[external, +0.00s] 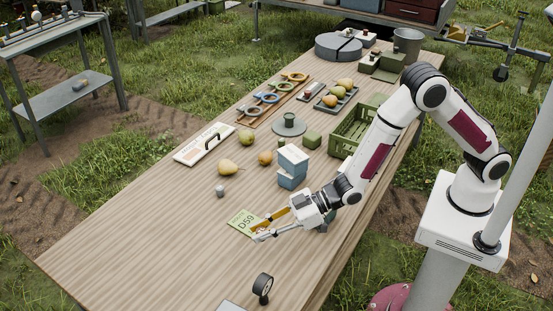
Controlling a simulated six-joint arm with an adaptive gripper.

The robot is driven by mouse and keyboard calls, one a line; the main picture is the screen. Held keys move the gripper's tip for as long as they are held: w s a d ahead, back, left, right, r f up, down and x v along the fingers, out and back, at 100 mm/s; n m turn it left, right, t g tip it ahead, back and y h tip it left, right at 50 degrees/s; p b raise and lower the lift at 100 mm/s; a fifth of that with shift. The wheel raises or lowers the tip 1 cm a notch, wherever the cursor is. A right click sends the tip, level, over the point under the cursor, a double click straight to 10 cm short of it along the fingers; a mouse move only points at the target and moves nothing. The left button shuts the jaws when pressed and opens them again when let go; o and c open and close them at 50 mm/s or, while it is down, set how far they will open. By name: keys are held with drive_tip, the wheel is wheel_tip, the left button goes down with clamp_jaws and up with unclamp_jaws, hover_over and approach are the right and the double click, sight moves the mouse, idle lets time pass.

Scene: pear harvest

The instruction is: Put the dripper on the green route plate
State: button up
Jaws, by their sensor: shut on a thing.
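The green route plate (243,219), printed with D59, lies flat on the wooden table left of my gripper. My gripper (262,229) is low over the plate's right edge, with its fingers pointing left. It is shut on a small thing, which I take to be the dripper. The fingers hide most of it, so its shape is not clear. An orange-brown strip shows along the upper finger. I cannot tell whether the held thing touches the plate.
Blue-grey stacked boxes (292,167), pears (229,167) and a green crate (361,130) stand farther back. A round black gauge (262,287) stands near the front. The table's left front is clear.

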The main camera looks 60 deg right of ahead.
drive_tip(key=shift+w+d+f, duration=0.2)
drive_tip(key=shift+w+d, duration=0.15)
drive_tip(key=shift+w, duration=0.05)
drive_tip(key=w+d+r+m+t+h, duration=0.1)
drive_tip(key=w+d+m+t+h, duration=0.2)
drive_tip(key=w+d, duration=0.3)
drive_tip(key=w+m+h, duration=0.1)
drive_tip(key=w, duration=0.4)
drive_tip(key=shift+d+m, duration=0.15)
drive_tip(key=shift+m, duration=0.15)
drive_tip(key=shift+w, duration=0.1)
hover_over(243, 229)
drive_tip(key=shift+f, duration=3.05)
drive_tip(key=shift+f, duration=0.1)
drive_tip(key=shift+f, duration=1.75)
drive_tip(key=shift+f, duration=0.15)
